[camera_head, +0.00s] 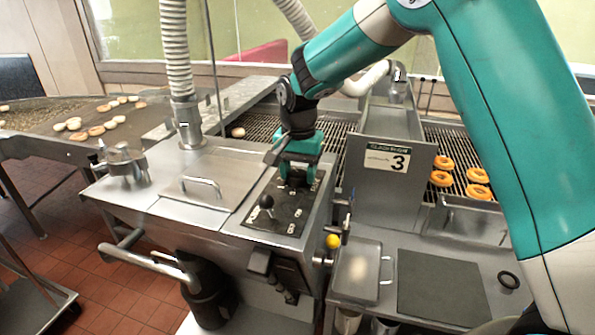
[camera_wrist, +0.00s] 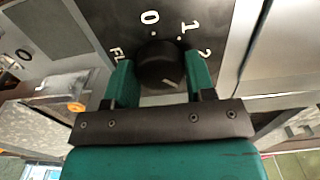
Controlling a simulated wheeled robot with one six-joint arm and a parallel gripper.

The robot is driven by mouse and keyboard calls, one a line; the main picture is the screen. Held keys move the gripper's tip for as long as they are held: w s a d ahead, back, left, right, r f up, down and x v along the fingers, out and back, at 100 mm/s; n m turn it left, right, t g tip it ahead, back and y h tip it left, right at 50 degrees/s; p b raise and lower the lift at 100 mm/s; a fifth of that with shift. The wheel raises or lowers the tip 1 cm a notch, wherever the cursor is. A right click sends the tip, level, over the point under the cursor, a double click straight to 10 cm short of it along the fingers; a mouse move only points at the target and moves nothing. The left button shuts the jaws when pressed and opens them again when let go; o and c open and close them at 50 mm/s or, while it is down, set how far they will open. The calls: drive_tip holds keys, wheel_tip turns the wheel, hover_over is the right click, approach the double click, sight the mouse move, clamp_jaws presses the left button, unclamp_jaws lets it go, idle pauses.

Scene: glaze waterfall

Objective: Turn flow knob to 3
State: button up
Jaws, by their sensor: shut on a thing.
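The black round flow knob (camera_wrist: 160,66) sits on a dark panel in the wrist view, with white numerals 0, 1 and 2 and part of a word starting "FL" around it. A short pale mark shows on the knob's lower face; I cannot tell which number it points to. My gripper (camera_wrist: 160,82) is shut on the knob, one teal finger on each side. In the head view my gripper (camera_head: 298,176) is over the far end of the dark control panel (camera_head: 290,222), hiding the knob. A sign (camera_head: 387,159) there shows a large 3.
A black ball-topped lever (camera_head: 266,202) stands on the same panel, nearer the front. A lidded steel tank (camera_head: 185,170) is at left. A yellow ball handle (camera_head: 333,241) and a tray (camera_head: 358,272) are at right. Doughnuts (camera_head: 441,178) lie on the rack beyond.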

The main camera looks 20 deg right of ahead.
sight(298, 172)
drive_tip(key=shift+w+r, duration=0.15)
drive_tip(key=o, duration=0.9)
wheel_tip(298, 172, up, 17)
drive_tip(key=b, duration=0.3)
drive_tip(key=shift+r, duration=0.1)
drive_tip(key=s+a+f+n+y, duration=0.1)
drive_tip(key=s+f+n, duration=0.3)
drive_tip(key=s, duration=0.6)
drive_tip(key=s+a+f+n+y+b, duration=0.1)
drive_tip(key=s+f+n, duration=0.3)
drive_tip(key=s, duration=0.7)
drive_tip(key=s+a+f+n+y, duration=0.2)
drive_tip(key=s+f+n, duration=0.2)
drive_tip(key=s, duration=0.6)
drive_tip(key=shift+s+a+n, duration=0.15)
drive_tip(key=shift+a+n, duration=0.25)
drive_tip(key=shift+n, duration=0.8)
